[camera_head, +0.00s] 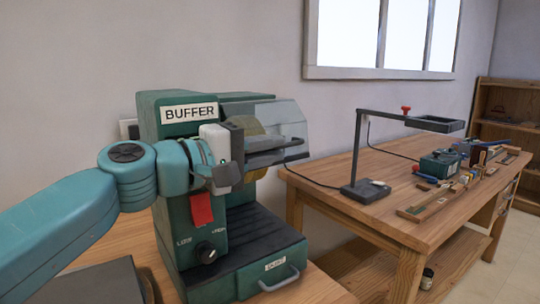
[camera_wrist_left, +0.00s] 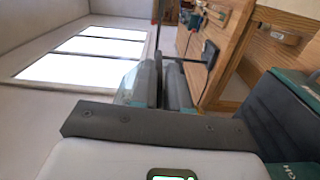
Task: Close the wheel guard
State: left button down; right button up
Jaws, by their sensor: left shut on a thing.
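The teal buffer (camera_head: 165,115) stands on a wooden bench at the left. Its clear wheel guard (camera_head: 285,112) sits at the upper right of the machine, around and in front of the tan buffing wheel (camera_head: 247,128), which is partly hidden. My left gripper (camera_head: 285,150) reaches in from the left across the front of the buffer and is shut on the wheel guard at its lower edge. In the left wrist view the two fingers (camera_wrist_left: 158,88) lie close together beside the clear guard (camera_wrist_left: 128,88). The exact grip is partly hidden. My right gripper is not in view.
A red switch paddle (camera_head: 201,209) and a black knob (camera_head: 206,252) are on the buffer's front, above a drawer (camera_head: 270,277) with a handle. Open air separates the benches.

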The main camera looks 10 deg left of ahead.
pick_arm(q)
jog(key=shift+w+a+f+b, duration=0.15)
jog(key=shift+f+b, duration=0.1)
jog(key=shift+f, duration=0.1)
jog(key=shift+w+a+f+b, duration=0.1)
jog(key=shift+w+f+b, duration=0.05)
jog(key=shift+f+b, duration=0.15)
jog(key=c, duration=1.2)
grip_release()
jog(key=v, duration=1.6)
jog(key=shift+b, duration=0.3)
jog(key=shift+s, duration=0.2)
